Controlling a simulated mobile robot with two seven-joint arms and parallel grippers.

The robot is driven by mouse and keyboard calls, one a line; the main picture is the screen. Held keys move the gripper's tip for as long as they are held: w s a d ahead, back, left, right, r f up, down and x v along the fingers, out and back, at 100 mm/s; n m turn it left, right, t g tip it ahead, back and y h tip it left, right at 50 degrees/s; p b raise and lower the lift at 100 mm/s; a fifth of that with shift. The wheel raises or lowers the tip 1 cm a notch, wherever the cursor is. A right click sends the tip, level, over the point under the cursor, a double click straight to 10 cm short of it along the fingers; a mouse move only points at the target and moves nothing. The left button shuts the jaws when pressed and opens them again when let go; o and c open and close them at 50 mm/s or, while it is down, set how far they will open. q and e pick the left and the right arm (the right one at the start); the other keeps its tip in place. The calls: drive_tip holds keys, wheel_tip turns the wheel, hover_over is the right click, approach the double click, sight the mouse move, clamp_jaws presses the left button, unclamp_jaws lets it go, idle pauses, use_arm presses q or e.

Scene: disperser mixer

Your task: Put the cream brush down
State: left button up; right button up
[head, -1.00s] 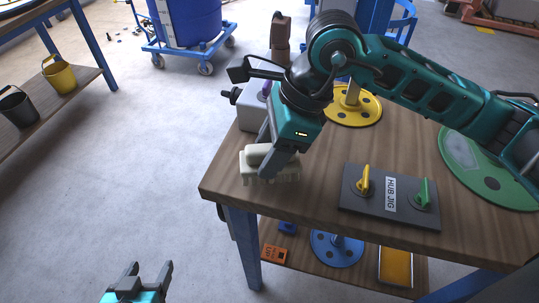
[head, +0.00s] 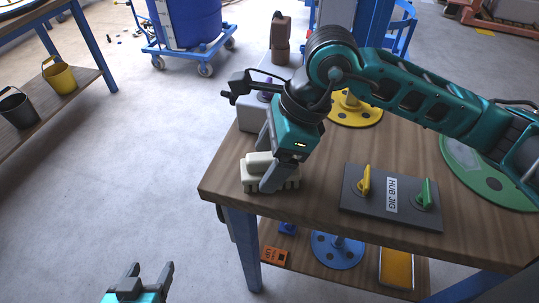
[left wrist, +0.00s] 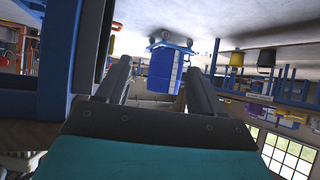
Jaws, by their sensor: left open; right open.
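The cream brush (head: 257,172) rests on the wooden table (head: 318,212) near its front left corner, bristle side down. My right gripper (head: 268,170) is over the brush from above, its fingers apart with the brush between or right beside them. One finger hides part of the brush's right side. My left gripper (head: 149,268) is open and empty, low over the floor at the bottom of the head view. Its two fingers (left wrist: 158,82) also show spread in the left wrist view, with nothing between them.
The hub jig plate (head: 391,198) with a yellow and a green handle lies right of the brush. A grey box (head: 250,115) stands behind my right gripper. Yellow (head: 357,110) and green (head: 490,165) discs lie further back and right. The lower shelf holds a blue disc (head: 337,250).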

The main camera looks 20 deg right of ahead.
drive_tip(key=shift+d+r, duration=0.1)
drive_tip(key=shift+r, duration=0.45)
drive_tip(key=p+v, duration=0.1)
drive_tip(key=v, duration=1)
drive_tip(key=shift+s, duration=0.15)
